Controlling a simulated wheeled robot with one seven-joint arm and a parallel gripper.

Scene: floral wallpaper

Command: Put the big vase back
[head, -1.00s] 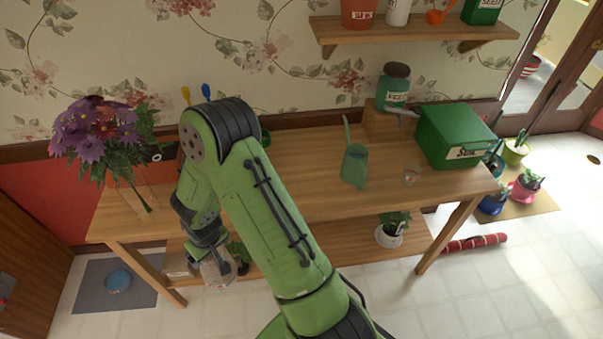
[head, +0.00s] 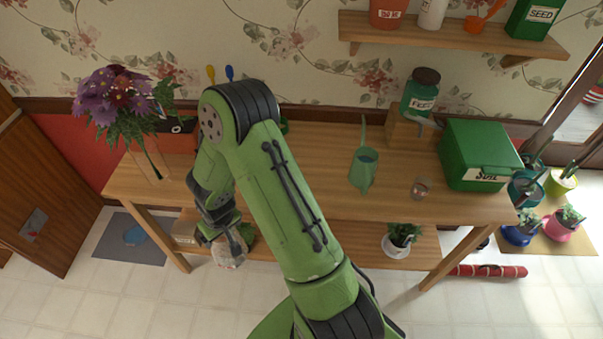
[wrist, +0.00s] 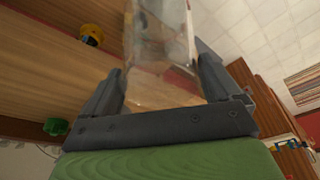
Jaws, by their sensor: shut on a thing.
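My gripper (head: 224,238) is shut on a clear glass vessel (head: 229,252), which looks like the big vase. It is held low, in front of the bench's lower shelf and below the bench top. In the wrist view the clear vase (wrist: 158,45) stands between the two fingers of my gripper (wrist: 160,85); its far end is cut off by the frame. I cannot tell whether it touches the shelf. Another clear vase (head: 150,162) with purple flowers (head: 115,100) stands at the left end of the wooden bench (head: 310,190).
A green watering can (head: 364,170), a small glass (head: 421,187), a green soil box (head: 476,155) and a feed jar (head: 421,92) stand on the bench's right part. A potted plant (head: 400,238) is on the lower shelf. Bare bench top shows around the can.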

